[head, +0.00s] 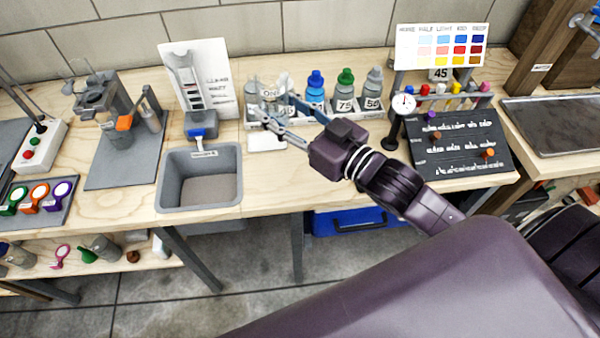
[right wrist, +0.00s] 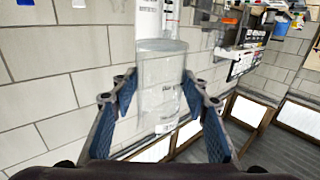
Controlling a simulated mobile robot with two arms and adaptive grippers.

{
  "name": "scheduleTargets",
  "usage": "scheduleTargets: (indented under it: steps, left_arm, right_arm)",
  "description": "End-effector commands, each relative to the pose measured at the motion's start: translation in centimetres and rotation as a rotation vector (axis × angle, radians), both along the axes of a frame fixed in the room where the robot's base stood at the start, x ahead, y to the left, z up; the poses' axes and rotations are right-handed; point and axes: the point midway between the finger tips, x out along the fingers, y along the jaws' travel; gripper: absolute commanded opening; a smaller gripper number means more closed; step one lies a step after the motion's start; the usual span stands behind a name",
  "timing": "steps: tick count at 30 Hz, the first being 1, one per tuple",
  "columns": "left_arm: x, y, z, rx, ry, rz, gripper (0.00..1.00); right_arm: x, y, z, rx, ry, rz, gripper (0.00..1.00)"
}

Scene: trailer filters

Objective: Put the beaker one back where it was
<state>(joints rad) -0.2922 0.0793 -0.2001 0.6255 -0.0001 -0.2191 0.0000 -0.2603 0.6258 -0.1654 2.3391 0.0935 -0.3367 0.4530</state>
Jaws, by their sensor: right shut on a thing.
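The clear beaker labelled ONE (head: 269,93) is upright at the left end of a white rack (head: 373,114) on the bench. In the right wrist view, the clear beaker (right wrist: 162,88) stands between both fingers, with small dark print on its side. My right gripper (head: 270,112) is shut on it. The fingers hide part of the beaker and the rack's left end. I cannot tell whether the beaker's base rests in the rack or is just above it. My left gripper is not in view.
Blue (head: 316,88), green-capped (head: 345,88) and grey (head: 373,87) bottles stand close to the right. A grey sink bin (head: 199,180) is at left front. A dial gauge (head: 404,103) and black board (head: 458,145) are at right. A white panel (head: 201,80) stands behind left.

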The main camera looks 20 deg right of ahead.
Motion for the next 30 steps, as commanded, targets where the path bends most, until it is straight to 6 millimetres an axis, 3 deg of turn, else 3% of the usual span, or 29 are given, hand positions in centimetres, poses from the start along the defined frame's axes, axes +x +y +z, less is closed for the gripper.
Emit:
scheduleTargets:
  steps: [5,19,30]
  left_arm:
    - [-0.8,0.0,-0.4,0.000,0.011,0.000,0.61]
    - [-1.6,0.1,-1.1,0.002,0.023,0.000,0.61]
    - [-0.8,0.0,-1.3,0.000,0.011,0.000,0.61]
  right_arm:
    - [-0.4,0.3,-1.6,0.003,0.004,0.002,0.08]
    - [-0.4,0.3,-13.6,0.002,0.002,0.001,0.08]
    - [-0.4,0.3,-17.8,0.001,0.000,0.002,0.08]
